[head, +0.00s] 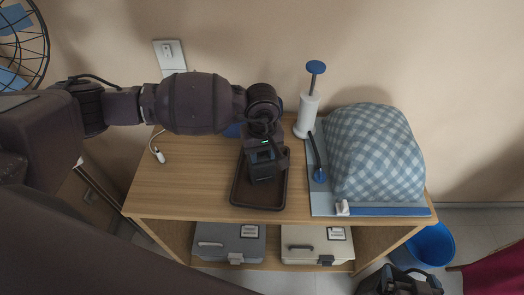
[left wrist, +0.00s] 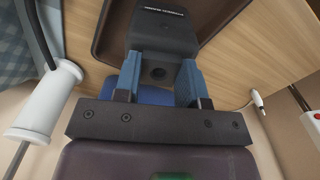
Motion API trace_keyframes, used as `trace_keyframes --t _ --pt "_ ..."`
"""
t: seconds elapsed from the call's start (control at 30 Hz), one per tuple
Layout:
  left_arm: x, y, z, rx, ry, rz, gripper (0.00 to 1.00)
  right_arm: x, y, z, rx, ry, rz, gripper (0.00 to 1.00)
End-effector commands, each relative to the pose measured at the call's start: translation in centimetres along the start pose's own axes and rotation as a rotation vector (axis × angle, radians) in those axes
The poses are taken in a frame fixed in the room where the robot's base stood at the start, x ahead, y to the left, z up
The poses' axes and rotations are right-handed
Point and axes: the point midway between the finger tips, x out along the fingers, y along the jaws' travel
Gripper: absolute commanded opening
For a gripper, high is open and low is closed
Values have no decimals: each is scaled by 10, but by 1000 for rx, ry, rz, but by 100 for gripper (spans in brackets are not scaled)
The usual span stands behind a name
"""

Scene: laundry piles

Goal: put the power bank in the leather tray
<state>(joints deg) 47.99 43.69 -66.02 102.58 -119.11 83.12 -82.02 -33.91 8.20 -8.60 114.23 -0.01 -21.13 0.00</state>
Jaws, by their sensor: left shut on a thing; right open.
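The power bank is a dark grey block, seen in the left wrist view (left wrist: 162,35) with small light lettering on it. My left gripper (head: 265,157) is shut on it, with blue finger pads on both sides in the left wrist view (left wrist: 160,82). The dark brown leather tray (head: 236,190) lies on the wooden table. The power bank (head: 264,174) is over the tray's inside in the head view; I cannot tell whether it touches the bottom.
A checked cloth bundle (head: 375,150) sits on a blue-grey board (head: 322,205) at right. A white plug (head: 159,155) lies left. Two boxes (head: 228,240) are on the shelf below. A blue bucket (head: 430,247) stands right.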

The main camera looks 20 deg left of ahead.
Motion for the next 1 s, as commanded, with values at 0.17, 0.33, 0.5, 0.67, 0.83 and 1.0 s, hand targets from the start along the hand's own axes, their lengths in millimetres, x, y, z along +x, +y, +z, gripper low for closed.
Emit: trace_keyframes --t 0.17,0.33,0.5,0.67,0.83,1.0 --pt "1 1 0 1 1 3 5 -1 0 1 1 -3 0 100" --pt "3 1 0 1 1 2 5 -3 0 8 2 -13 2 100" --pt "4 0 0 1 1 2 51 -4 0 15 3 -25 3 100" --pt "4 0 0 1 1 1 63 -4 0 15 3 -26 3 100" --pt "3 0 0 1 1 2 63 -2 0 13 2 -22 2 100" --pt "-4 1 -1 1 3 3 63 -1 0 5 1 -10 1 100"
